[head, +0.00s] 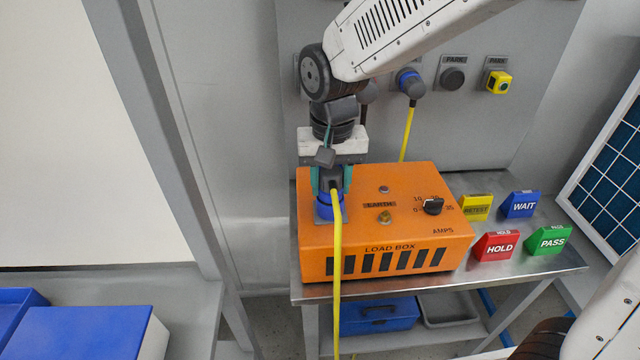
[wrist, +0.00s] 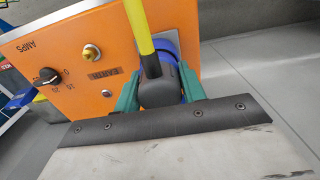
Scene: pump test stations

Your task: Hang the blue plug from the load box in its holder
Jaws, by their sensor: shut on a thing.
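The blue plug (head: 324,207) is at the inlet on the left of the orange load box (head: 400,205), its yellow cable hanging over the front. My gripper (head: 331,180) is above it with its teal fingers shut on the plug's dark body. In the wrist view the dark plug body (wrist: 160,90) sits between the fingers, with blue against the box's grey plate; how deep it is seated is hidden.
A yellow fitting (head: 498,82) is at another PARK place. My arm partly hides the panel's left fittings. RETEST (head: 476,208), WAIT (head: 520,204), HOLD (head: 495,246) and PASS (head: 549,240) blocks stand right of the box. A blue case (head: 379,315) is on the shelf below.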

